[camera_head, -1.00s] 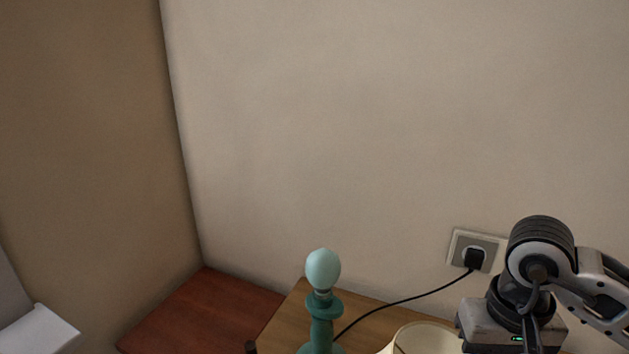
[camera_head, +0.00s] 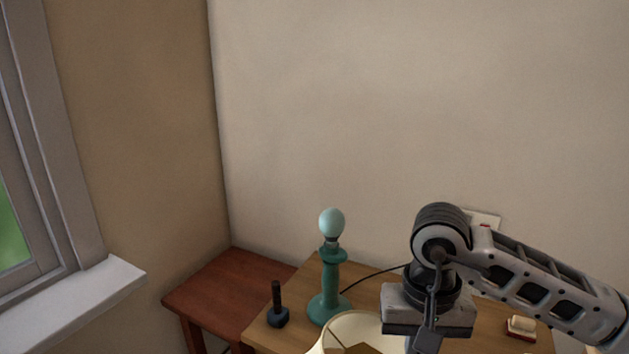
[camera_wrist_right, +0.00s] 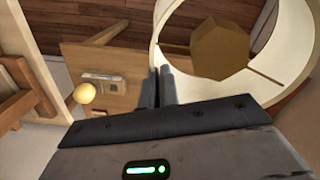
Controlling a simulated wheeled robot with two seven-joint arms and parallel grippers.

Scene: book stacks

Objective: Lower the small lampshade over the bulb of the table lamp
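The table lamp (camera_head: 328,288) is teal and stands upright on a wooden table, with a pale bulb (camera_head: 332,224) uncovered on top. The cream lampshade (camera_head: 351,323) shows at the bottom edge of the head view, in front and right of the lamp, partly cut off. My right gripper (camera_head: 424,344) is to its right. In the right wrist view, the fingers of my right gripper (camera_wrist_right: 157,88) are closed on the wall of the open, ring-shaped shade (camera_wrist_right: 163,32). The shade is apart from the bulb and lower than it. My left gripper is not in view.
A dark upright peg-like object (camera_head: 277,308) stands left of the lamp. A cord runs right from the lamp along the wooden table (camera_head: 498,338). A small cream object (camera_head: 521,328) lies at right. A reddish side table (camera_head: 225,290) and windowsill (camera_head: 85,300) are left.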

